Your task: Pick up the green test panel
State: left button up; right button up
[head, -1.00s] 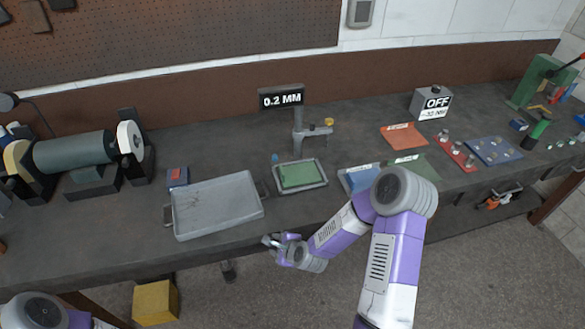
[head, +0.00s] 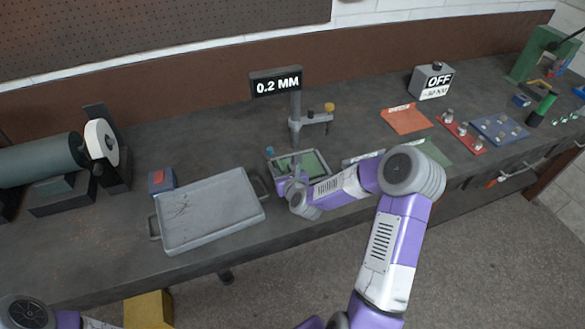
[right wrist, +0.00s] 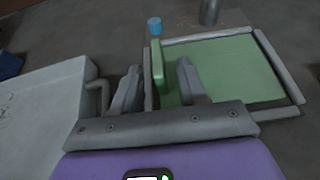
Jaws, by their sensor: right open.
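The green test panel (head: 314,163) lies flat in a grey-rimmed holder on the bench, partly hidden by my right arm in the head view. In the right wrist view the panel (right wrist: 225,70) fills the right side, inside the holder's rim. An upright green strip (right wrist: 158,62) stands at its left edge, and I cannot tell whether it is part of the panel. My right gripper (right wrist: 158,88) is open, with one finger on each side of this strip. Contact is not clear. In the head view the right gripper (head: 284,184) is at the holder's left side. My left gripper is out of view.
A grey tray (head: 212,212) stands left of the holder, close to my right gripper. A stand with a 0.2 MM display (head: 276,83) is behind it. Orange (head: 406,118) and green (head: 434,152) sheets lie to the right. A small blue cap (right wrist: 154,25) is just beyond the strip.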

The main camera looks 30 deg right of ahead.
aim_at(280, 166)
jog(key=shift+x, duration=2)
jog(key=shift+r, duration=0.2)
jog(key=shift+a, duration=0.1)
grip_shut()
